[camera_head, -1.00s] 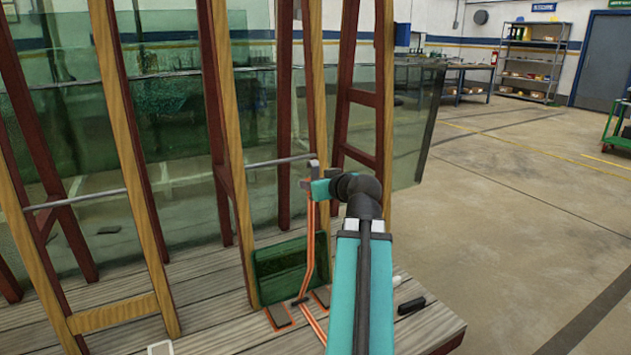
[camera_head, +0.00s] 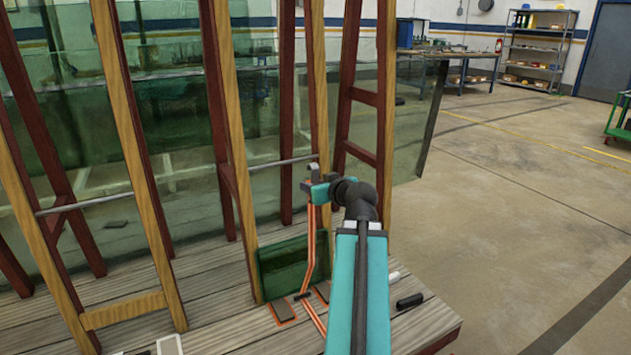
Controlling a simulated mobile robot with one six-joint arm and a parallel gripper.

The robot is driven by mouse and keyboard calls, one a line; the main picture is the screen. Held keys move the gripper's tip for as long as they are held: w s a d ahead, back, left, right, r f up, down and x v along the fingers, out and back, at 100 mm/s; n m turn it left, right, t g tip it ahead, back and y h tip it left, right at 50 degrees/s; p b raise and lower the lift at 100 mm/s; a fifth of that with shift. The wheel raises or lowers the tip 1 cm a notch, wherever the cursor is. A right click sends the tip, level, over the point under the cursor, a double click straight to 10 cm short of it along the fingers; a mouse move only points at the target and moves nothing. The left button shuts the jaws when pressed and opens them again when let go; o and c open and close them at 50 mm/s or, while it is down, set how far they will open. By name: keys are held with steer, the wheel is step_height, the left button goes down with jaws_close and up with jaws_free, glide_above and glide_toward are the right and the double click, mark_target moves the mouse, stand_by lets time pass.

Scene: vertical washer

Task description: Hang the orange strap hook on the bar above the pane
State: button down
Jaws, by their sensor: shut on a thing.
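My gripper (camera_head: 312,180) is at the right end of the metal bar (camera_head: 283,163), in front of the right wooden upright. It is shut on the orange strap hook; the orange strap (camera_head: 311,245) hangs down from it toward the deck. The hook's top is small and partly hidden by the gripper, so I cannot tell whether it touches the bar. The small dark green pane (camera_head: 283,267) stands on the deck below the bar, behind the strap. Orange-edged flat pads (camera_head: 283,313) lie at the pane's foot by the strap's lower end.
Wooden uprights (camera_head: 232,150) and dark red posts frame large glass sheets (camera_head: 170,190) on the left and behind. A black object (camera_head: 409,301) and a white one lie on the plank deck (camera_head: 225,320) at right. Open concrete floor lies to the right.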

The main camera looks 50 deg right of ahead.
steer(key=shift+w+d+p, duration=0.15)
steer(key=shift+w+p, duration=0.25)
steer(key=shift+p, duration=2.45)
steer(key=w+r+p+x, duration=0.1)
steer(key=r+x, duration=0.2)
steer(key=x, duration=1.4)
steer(key=shift+d, duration=0.2)
steer(key=shift+r, duration=0.2)
steer(key=shift+f+b, duration=1.45)
steer(key=shift+f, duration=0.05)
steer(key=c, duration=1.3)
jaws_free()
steer(key=shift+c, duration=0.2)
